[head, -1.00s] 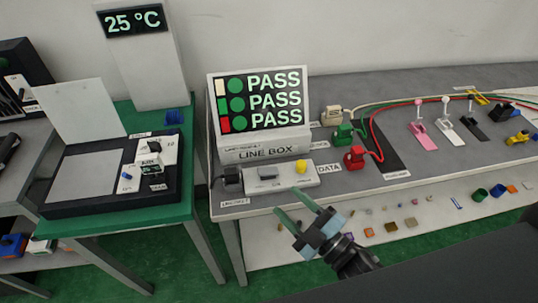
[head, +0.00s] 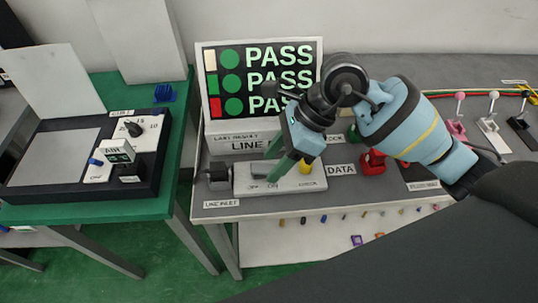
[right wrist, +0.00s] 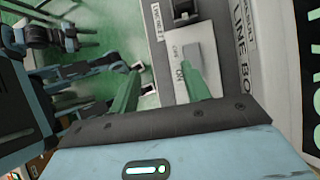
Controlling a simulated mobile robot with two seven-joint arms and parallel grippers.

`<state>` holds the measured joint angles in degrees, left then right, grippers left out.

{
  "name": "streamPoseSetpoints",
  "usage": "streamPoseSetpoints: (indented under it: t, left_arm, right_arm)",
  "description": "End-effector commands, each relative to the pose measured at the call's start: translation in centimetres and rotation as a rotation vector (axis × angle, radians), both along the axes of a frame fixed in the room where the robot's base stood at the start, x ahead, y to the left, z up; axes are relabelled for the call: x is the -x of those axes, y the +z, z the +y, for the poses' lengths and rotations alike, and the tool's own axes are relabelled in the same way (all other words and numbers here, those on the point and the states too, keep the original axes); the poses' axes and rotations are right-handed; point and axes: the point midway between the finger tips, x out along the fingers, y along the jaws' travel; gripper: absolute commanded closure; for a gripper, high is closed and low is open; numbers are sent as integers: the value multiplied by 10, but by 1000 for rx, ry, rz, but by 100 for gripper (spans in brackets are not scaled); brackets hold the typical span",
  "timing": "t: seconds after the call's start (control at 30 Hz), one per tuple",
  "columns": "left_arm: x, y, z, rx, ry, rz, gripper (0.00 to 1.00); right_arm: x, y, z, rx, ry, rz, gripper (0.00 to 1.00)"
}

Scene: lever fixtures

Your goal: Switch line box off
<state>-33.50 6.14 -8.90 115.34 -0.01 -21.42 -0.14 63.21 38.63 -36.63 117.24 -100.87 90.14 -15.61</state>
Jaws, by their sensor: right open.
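The line box (head: 233,139) stands on the grey bench, its screen showing three green lamps with PASS beside each; my right arm covers part of it. In front lies its white switch strip (head: 243,184), with a yellow button (head: 306,167) near its right part. Contact cannot be told. My left gripper is out of view.
A black plug (head: 217,177) sits at the strip's left end. A red connector (head: 373,163) is at right, near my forearm. Pink, white and black levers (head: 492,125) stand farther right. A green table with a dial panel (head: 140,130) is at left.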

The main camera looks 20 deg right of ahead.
Motion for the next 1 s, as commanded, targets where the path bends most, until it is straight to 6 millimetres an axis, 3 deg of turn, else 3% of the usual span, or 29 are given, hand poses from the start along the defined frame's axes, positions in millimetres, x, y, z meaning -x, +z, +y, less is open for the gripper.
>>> streamPoseSetpoints:
  t: [0.1, 0.3, 0.53, 1.0]
  left_arm:
    - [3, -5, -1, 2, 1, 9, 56]
    - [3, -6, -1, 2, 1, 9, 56]
    - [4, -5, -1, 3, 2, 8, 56]
    - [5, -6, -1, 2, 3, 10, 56]
  right_arm:
    - [-16, 3, -25, 140, -5, -76, 53]
    - [-24, 7, -39, 211, -12, -111, 53]
    - [-24, -1, -34, 207, -12, -108, 53]
    - [-31, -58, -12, 205, -13, -107, 53]
